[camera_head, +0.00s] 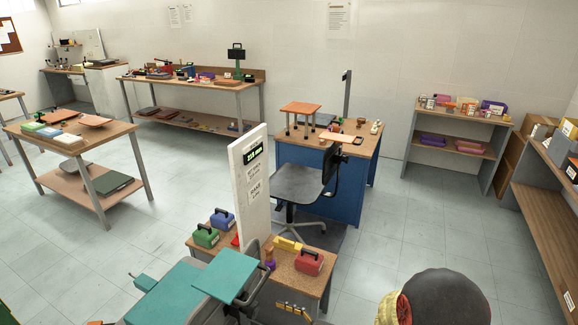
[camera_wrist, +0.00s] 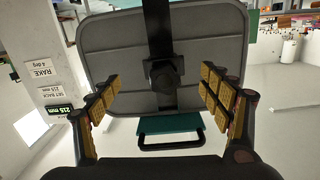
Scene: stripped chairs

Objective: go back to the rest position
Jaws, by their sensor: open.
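In the wrist view my gripper (camera_wrist: 160,76) is open, its two orange-padded fingers wide apart with nothing held between them. A grey panel (camera_wrist: 115,50) with a black upright bar and a black knob fills the view beyond the fingers; how far off it is I cannot tell. Below it in that picture is a teal part with a black handle (camera_wrist: 170,142). A grey chair (camera_head: 298,183) with a dark backrest (camera_head: 347,172) stands in front of a blue bench (camera_head: 335,205) there.
A white signboard (camera_head: 250,190) stands upright on a low wooden table (camera_head: 285,275) with green, blue and red boxes. A teal chair (camera_head: 178,295) is at the front. Benches line the back wall and a shelf (camera_head: 455,145) stands right. The floor (camera_head: 425,225) at right is clear.

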